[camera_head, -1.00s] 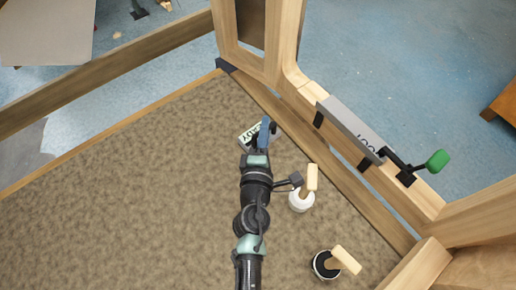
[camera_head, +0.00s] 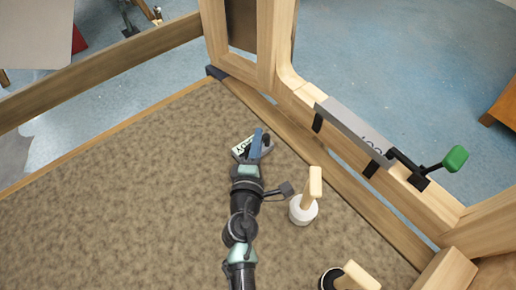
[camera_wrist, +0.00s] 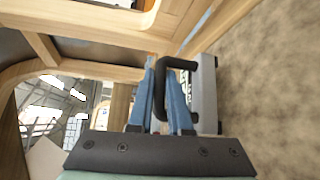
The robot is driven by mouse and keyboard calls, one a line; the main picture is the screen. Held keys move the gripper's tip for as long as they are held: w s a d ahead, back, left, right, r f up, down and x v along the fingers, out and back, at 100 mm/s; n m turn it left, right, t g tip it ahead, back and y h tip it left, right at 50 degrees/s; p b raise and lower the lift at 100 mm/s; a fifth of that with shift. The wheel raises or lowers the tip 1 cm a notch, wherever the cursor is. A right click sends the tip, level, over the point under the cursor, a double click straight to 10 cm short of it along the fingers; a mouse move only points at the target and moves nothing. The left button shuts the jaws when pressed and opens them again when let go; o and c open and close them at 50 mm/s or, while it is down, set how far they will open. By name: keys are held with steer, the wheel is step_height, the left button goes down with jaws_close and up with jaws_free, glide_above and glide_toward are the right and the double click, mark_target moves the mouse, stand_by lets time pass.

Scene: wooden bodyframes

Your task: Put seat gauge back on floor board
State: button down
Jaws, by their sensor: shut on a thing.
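My gripper (camera_head: 259,144) has blue fingers and is over the brown floor board (camera_head: 130,190). In the wrist view my gripper (camera_wrist: 160,95) is shut on the black handle of the seat gauge (camera_wrist: 208,95), a grey block with small dark feet. In the head view the seat gauge (camera_head: 243,147) shows a pale label with dark letters, and my gripper and arm cover part of it. It is at or close above the board; I cannot tell whether it touches.
Two wooden-handled tools, one white-based (camera_head: 303,209) and one black-based (camera_head: 340,280), stand on the board at right. A grey bar with a green-knobbed clamp (camera_head: 455,159) sits on the wooden frame rail (camera_head: 300,95). The board's left part is clear.

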steer(key=shift+f+b, duration=0.35)
steer(key=shift+f, duration=0.65)
steer(key=shift+f, duration=0.2)
steer(key=c, duration=0.8)
jaws_free()
steer(key=shift+c, duration=0.2)
steer(key=shift+r, duration=0.15)
steer(key=shift+s, duration=0.1)
steer(key=b+v, duration=0.1)
steer(key=v, duration=1.1)
